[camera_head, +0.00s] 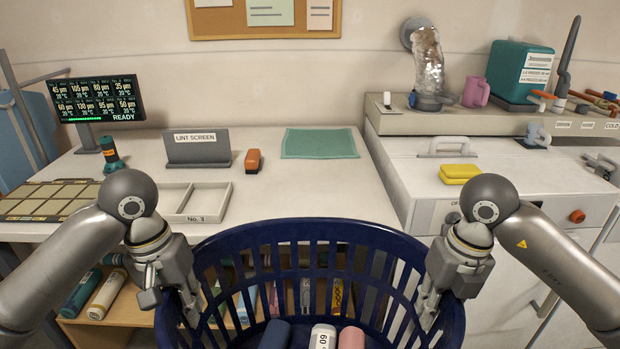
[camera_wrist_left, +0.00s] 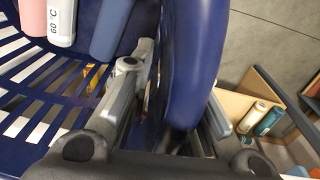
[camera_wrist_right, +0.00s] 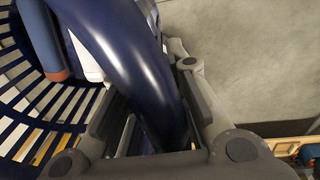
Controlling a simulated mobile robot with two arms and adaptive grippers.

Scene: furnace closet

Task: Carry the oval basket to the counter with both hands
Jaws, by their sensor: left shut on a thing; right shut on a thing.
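The oval basket (camera_head: 325,228) is dark blue slatted plastic and hangs in front of me, before the counter (camera_head: 300,208). My left gripper (camera_head: 172,290) is shut on its left rim, and my right gripper (camera_head: 440,290) is shut on its right rim. In the left wrist view the rim (camera_wrist_left: 192,60) runs between the fingers; in the right wrist view the rim (camera_wrist_right: 125,50) does the same. Rolled or bottle-like items lie inside, among them a white one (camera_head: 322,337) marked 60 and a pink one (camera_head: 351,338). The basket's near side is out of view.
On the counter are a teal mat (camera_head: 320,143), a lint screen holder (camera_head: 198,149), an orange-brown object (camera_head: 252,160), a divided tray (camera_head: 190,202) and a display (camera_head: 98,103). A white machine (camera_head: 500,175) with a yellow sponge (camera_head: 460,172) stands right. The counter's middle front is clear.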

